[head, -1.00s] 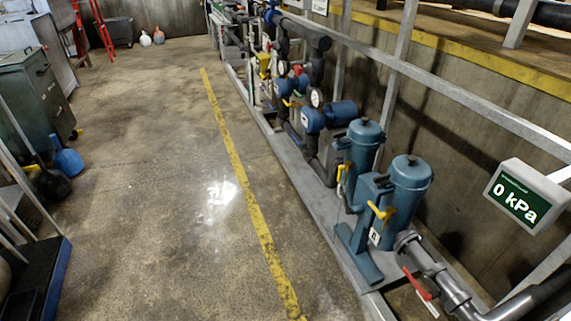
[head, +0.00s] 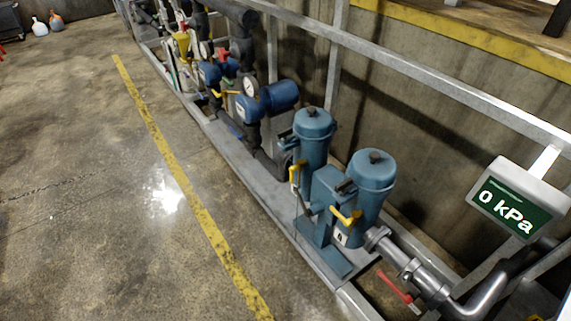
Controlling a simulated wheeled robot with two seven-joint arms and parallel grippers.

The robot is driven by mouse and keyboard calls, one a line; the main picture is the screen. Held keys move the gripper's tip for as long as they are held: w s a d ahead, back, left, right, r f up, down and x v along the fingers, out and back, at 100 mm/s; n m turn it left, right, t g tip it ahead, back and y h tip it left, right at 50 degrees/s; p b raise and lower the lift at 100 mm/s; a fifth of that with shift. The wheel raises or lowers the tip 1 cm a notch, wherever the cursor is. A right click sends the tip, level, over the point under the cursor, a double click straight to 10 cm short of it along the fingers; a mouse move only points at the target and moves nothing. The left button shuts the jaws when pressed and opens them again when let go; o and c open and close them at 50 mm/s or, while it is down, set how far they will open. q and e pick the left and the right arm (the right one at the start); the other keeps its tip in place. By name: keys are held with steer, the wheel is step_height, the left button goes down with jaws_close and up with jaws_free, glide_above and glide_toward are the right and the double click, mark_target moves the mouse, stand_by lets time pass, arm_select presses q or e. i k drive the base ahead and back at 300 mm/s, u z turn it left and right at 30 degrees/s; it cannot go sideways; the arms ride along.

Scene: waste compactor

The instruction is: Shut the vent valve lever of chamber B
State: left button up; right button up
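Two teal filter chambers stand side by side on the skid at right of centre: a nearer chamber (head: 369,192) and a farther chamber (head: 314,145). The nearer one has a yellow lever (head: 346,217) pointing out toward the floor side. A small white label (head: 340,238) sits below it; its letter is too small to read surely. The farther one has a yellow lever (head: 295,176) that looks to hang mostly downward. Which chamber is B I cannot tell. Neither of my grippers is in view.
A red lever (head: 394,286) sits by the grey pipe (head: 419,275) at the lower right. A display (head: 510,206) reads 0 kPa. A metal rail (head: 420,78) runs behind the chambers. The concrete floor (head: 90,200) at left, with a yellow line (head: 188,190), is clear.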

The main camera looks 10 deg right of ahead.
mark_target(293, 169)
steer(key=z, duration=0.65)
steer(key=i, duration=0.8)
steer(key=z, duration=0.9)
